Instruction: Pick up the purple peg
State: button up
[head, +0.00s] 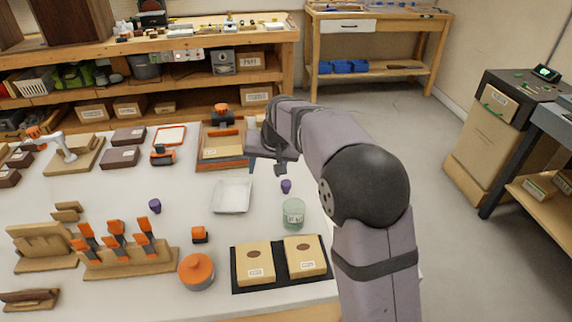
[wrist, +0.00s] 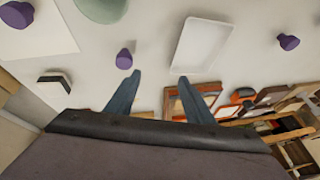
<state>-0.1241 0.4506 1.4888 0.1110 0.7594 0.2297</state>
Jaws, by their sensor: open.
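A second purple peg (head: 155,206) stands further left, seen also in the wrist view (wrist: 289,41). A third purple piece (wrist: 16,14) shows at the wrist view's upper left corner, partly cut off. My gripper (head: 267,166) is open and empty above the bench, just beyond the first peg. In the wrist view its fingertips (wrist: 160,76) are apart, the left one close to that peg in the picture.
A white tray (head: 232,195) lies left of the first peg and a green cup (head: 293,213) stands just in front. A wooden box (head: 222,150) is behind. A rack with orange-handled tools (head: 115,245), an orange-lidded jar (head: 197,270) and two boxed packs (head: 279,262) fill the front.

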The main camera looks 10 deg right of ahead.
aim_at(286, 183)
jog(key=d+f+n+h+p, duration=0.1)
jog(key=d+n+p, duration=0.2)
jog(key=d+p, duration=0.4)
jog(key=shift+s+a+f+p+x, duration=0.15)
jog(key=shift+p+x, duration=0.45)
jog(key=shift+x, duration=0.7)
jog(key=shift+s+a+p+x, duration=0.15)
jog(key=shift+p+x, duration=0.4)
jog(key=shift+x, duration=0.75)
jog(key=shift+s+a+f+p+x, duration=0.1)
jog(key=shift+s+p+x, duration=0.15)
jog(key=shift+p+x, duration=0.7)
jog(key=shift+w+f+b, duration=0.15)
jog(key=shift+f+b, duration=0.15)
jog(key=shift+b, duration=0.05)
jog(key=shift+c, duration=0.2)
jog(key=c, duration=1.1)
